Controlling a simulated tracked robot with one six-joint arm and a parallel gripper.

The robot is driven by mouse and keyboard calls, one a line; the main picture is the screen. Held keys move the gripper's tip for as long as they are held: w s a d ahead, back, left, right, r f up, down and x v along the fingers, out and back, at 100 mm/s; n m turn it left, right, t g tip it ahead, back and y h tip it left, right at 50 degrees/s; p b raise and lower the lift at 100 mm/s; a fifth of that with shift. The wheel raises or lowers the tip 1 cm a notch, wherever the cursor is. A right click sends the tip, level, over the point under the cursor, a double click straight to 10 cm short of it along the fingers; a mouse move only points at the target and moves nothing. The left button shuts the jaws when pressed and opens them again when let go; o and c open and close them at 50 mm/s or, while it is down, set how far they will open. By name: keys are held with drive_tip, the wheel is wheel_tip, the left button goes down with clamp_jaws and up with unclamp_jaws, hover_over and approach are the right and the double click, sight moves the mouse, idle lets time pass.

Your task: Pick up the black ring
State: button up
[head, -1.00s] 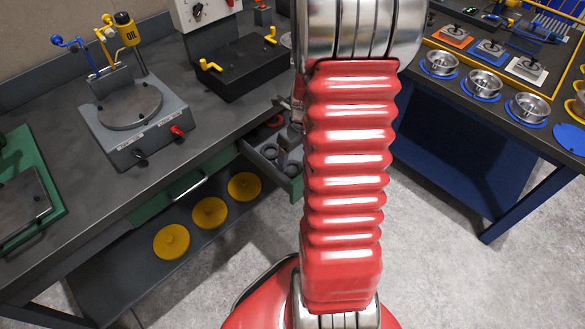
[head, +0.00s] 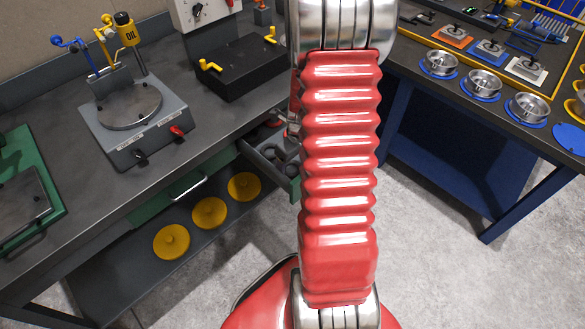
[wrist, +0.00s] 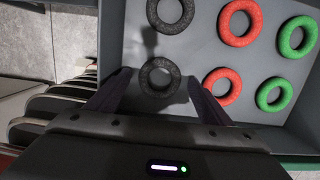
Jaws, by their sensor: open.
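In the wrist view two black rings lie in an open grey drawer. The nearer black ring (wrist: 147,78) sits between the fingers of my open gripper (wrist: 158,75), with a finger on each side. The fingers seem clear of it; their height above it is hard to judge. The farther black ring (wrist: 186,14) is at the top edge, partly cut off. In the head view my arm hides most of the gripper at the drawer.
Two red rings (wrist: 229,98) and two green rings (wrist: 283,79) lie to the right in the drawer (wrist: 207,55). The drawer wall (wrist: 111,37) is close on the left. In the head view the drawer (head: 284,183) juts from under the grey bench (head: 65,115).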

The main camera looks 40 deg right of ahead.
drive_tip(key=shift+c, duration=0.5)
drive_tip(key=c, duration=1)
drive_tip(key=shift+c, duration=0.2)
wheel_tip(320, 180, up, 10)
idle(0.6)
